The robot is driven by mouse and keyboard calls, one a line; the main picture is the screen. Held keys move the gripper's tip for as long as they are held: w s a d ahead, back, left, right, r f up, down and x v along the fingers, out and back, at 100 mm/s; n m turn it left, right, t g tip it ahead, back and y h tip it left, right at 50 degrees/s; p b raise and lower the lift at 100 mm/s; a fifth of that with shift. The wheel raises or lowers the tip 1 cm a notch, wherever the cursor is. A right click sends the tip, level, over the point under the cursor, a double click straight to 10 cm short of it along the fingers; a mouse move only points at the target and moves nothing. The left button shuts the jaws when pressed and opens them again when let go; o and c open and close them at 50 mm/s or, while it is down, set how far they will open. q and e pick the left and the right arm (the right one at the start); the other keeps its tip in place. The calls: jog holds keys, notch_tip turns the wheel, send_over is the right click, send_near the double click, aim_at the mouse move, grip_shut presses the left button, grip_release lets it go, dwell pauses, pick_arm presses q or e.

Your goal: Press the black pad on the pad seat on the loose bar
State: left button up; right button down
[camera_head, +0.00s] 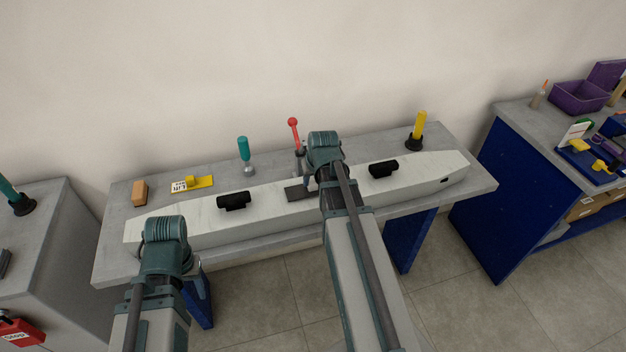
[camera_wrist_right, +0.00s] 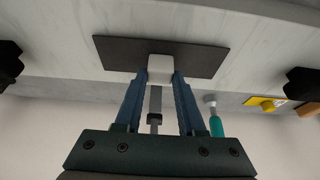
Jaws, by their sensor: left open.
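The loose bar (camera_head: 280,205) is a long pale beam lying along the grey table. The black pad (camera_head: 297,192) is a flat dark rectangle at the bar's middle; it also shows in the right wrist view (camera_wrist_right: 205,60). A small white block (camera_wrist_right: 160,62) stands on the pad. My right gripper (camera_wrist_right: 160,76) has its fingertips against both sides of this block. I cannot tell whether the pad touches the bar; the pad seat is hidden. My left gripper (camera_head: 199,282) is open and empty in front of the table, left of the pad.
Black clamps (camera_head: 234,200) (camera_head: 383,168) sit on the bar either side of the pad. Behind the bar stand a teal-handled tool (camera_head: 244,152), a red-knobbed lever (camera_head: 294,128) and a yellow-handled tool (camera_head: 418,125). A yellow tagged piece (camera_head: 200,183) and an orange block (camera_head: 140,191) lie at left.

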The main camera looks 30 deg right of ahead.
jog(key=shift+c, duration=2.1)
grip_release()
jog(key=shift+r, duration=0.1)
jog(key=p+v, duration=1.2)
jog(key=v, duration=0.1)
jog(key=shift+s+r+p, duration=0.15)
jog(key=shift+r+p, duration=0.15)
jog(key=shift+p, duration=0.05)
jog(key=s+a+f+n+g+b, duration=0.1)
jog(key=s+a+f+n+b, duration=0.1)
jog(key=a, duration=0.7)
jog(key=s+a+f+n+g+b, duration=0.2)
jog(key=s+a, duration=0.3)
jog(key=a, duration=0.5)
jog(key=s+a+f+n+g+b, duration=0.1)
jog(key=s+a+f+n+b, duration=0.1)
jog(key=a, duration=0.8)
notch_tip(320, 180, down, 2)
jog(key=shift+s+f+n+g+b, duration=0.15)
jog(key=shift+s+n+g+b, duration=0.2)
jog(key=shift+s, duration=0.55)
